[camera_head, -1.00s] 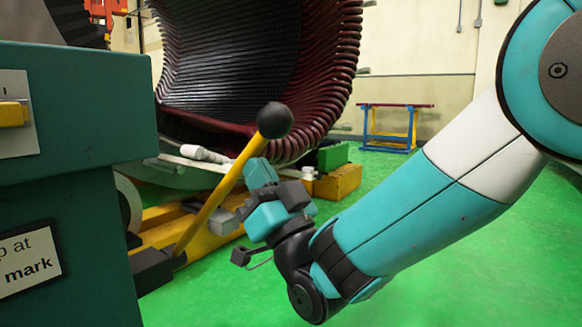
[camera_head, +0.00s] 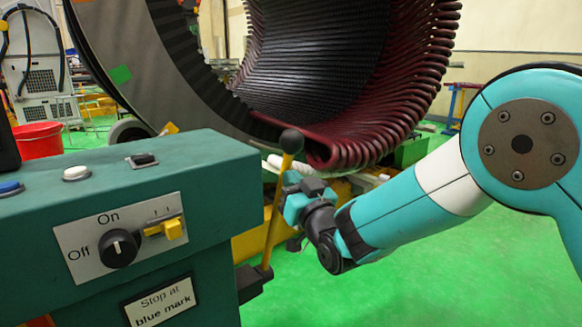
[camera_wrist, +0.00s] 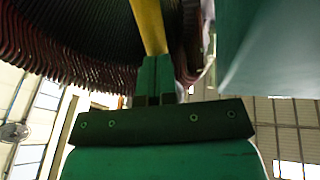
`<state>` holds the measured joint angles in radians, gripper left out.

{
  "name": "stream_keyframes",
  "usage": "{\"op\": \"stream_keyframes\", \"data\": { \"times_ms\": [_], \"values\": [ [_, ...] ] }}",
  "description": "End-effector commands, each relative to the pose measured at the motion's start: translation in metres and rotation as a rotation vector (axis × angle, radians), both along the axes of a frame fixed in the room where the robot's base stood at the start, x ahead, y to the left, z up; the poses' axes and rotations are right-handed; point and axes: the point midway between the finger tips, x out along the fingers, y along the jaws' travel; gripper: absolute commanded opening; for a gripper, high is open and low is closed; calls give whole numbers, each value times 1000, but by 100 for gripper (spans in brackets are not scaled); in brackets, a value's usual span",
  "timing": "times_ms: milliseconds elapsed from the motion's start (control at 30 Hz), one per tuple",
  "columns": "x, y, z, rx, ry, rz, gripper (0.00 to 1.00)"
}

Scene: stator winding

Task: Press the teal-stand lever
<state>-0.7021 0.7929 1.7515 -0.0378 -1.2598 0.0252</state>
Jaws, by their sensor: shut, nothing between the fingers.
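The teal stand (camera_head: 212,190) fills the lower left of the head view. Its lever (camera_head: 274,212) is a yellow rod with a black ball knob (camera_head: 291,141), rising from a dark pivot block (camera_head: 252,281) on the stand's right side and leaning slightly right. My gripper (camera_head: 291,180) is just right of the rod, below the knob, partly hidden by it. In the wrist view its fingers (camera_wrist: 155,75) are shut together and empty. The yellow lever (camera_wrist: 149,25) appears just beyond the fingertips there; I cannot tell whether they touch.
The stand carries an On/Off knob (camera_head: 119,248), a yellow switch (camera_head: 173,229), buttons and a "Stop at blue mark" label (camera_head: 160,303). The large stator with dark red windings (camera_head: 400,90) stands behind. A red bucket (camera_head: 38,140) is at far left. Green floor (camera_head: 420,275) is clear at right.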

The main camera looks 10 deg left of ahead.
Motion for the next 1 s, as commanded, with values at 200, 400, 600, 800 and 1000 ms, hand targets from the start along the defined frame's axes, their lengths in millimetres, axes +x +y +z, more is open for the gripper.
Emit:
{"op": "stream_keyframes", "data": {
  "times_ms": [200,400,600,800,1000],
  "values": [
    [14,9,12,-41,31,-7,0],
    [19,14,11,-58,46,-9,0],
    [21,15,10,-62,47,-10,0],
    [21,15,10,-62,47,-10,0],
    [19,15,9,-62,48,-8,0]
  ]
}}
